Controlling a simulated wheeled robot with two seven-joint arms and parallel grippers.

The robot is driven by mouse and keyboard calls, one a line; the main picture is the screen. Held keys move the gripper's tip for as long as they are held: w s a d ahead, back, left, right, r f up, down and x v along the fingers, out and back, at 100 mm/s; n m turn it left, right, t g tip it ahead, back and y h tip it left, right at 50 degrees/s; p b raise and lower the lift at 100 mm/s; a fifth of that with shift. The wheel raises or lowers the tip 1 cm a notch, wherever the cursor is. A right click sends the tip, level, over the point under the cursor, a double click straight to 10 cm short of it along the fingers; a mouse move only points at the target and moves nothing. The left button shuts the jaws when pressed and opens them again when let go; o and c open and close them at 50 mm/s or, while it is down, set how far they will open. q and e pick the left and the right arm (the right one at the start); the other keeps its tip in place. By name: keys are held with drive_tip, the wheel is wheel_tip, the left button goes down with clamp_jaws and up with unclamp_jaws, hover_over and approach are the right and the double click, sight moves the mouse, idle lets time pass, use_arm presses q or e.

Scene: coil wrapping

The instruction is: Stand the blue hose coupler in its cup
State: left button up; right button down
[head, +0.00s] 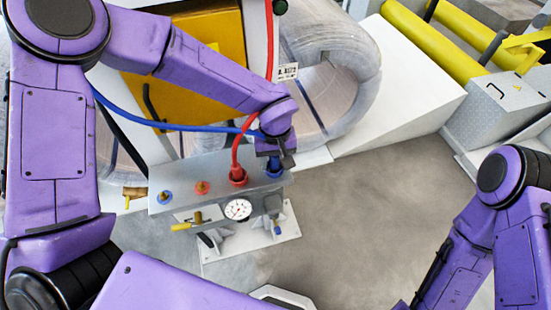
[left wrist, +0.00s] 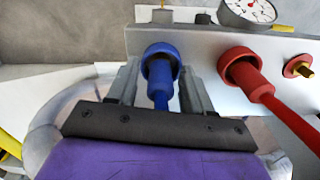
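The blue hose coupler (head: 275,162) stands upright at the blue cup (head: 275,173) on the right end of the grey panel box. In the left wrist view, the coupler (left wrist: 160,84) has its end inside the ring of the blue cup (left wrist: 158,50). My left gripper (head: 275,156) is above the cup, its fingers on either side of the coupler. In the left wrist view the gripper (left wrist: 160,76) shows narrow gaps between fingers and coupler, so it looks open. The coupler's seated end is hidden. My right arm shows at lower right; its gripper is out of view.
A red coupler with its hose stands in the red cup (head: 237,176) just left. Blue (head: 164,198) and red (head: 202,188) ports with brass fittings lie farther left. A pressure gauge (head: 238,209) sits in front. The blue hose (head: 190,127) runs left; a wrapped coil (head: 335,75) stands behind.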

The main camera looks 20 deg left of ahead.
use_arm(q)
drive_tip(key=shift+s+a, duration=0.1)
wheel_tip(320, 180, up, 13)
idle(0.5)
idle(0.3)
